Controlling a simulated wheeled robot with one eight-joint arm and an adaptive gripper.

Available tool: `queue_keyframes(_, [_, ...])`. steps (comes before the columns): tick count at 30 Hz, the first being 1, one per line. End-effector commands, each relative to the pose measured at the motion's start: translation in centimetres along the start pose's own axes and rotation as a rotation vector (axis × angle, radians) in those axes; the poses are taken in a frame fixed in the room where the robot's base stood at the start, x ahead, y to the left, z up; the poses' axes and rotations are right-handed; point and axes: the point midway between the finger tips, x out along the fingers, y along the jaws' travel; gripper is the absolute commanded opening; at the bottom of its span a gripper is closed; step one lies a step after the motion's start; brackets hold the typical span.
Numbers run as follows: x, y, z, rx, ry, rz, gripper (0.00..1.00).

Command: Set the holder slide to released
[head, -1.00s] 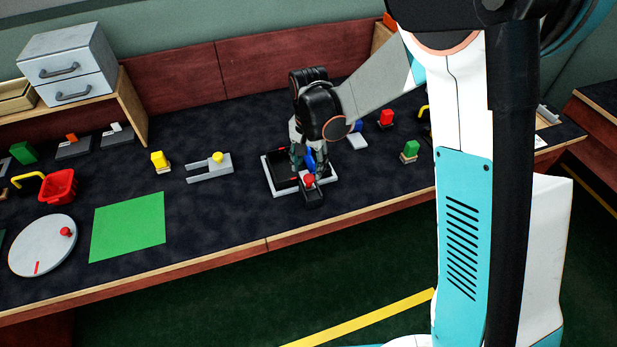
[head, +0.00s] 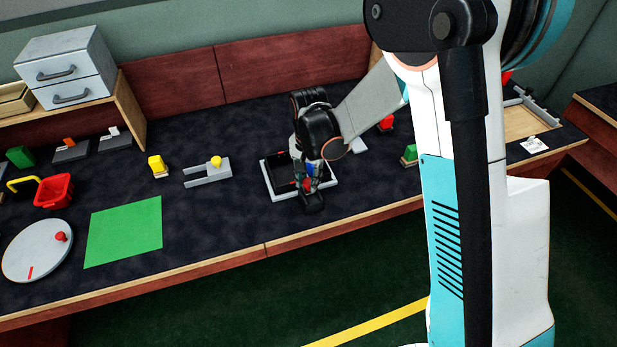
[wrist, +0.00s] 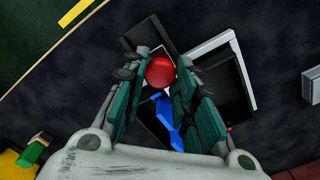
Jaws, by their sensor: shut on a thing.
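The holder is a black fixture in a white frame (head: 268,186), standing near the table's front edge. Its black slide (head: 314,203) sticks out past the frame's front side and carries a red round knob (wrist: 160,71). My gripper (wrist: 158,75) points down over the holder, its fingers closed on either side of the red knob. A blue piece (wrist: 165,113) lies behind the knob, partly hidden by the fingers. The white frame also shows in the wrist view (wrist: 212,43). In the head view my gripper hides much of the holder's inside.
The table between is clear.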

Motion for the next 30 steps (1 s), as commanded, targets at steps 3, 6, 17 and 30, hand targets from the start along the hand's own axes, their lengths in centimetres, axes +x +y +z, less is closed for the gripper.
queue_keyframes(3, [0.0, 0.3, 0.3, 0.0, 0.0, 0.0, 0.0])
queue_keyframes(6, [0.1, 1.1, 1.1, 0.0, 0.0, 0.0, 0.0])
queue_keyframes(17, [0.1, 2.5, 2.5, 0.0, -0.003, 0.003, 0.0])
queue_keyframes(30, [0.0, 2.5, 2.5, 0.0, -0.001, 0.001, 0.48])
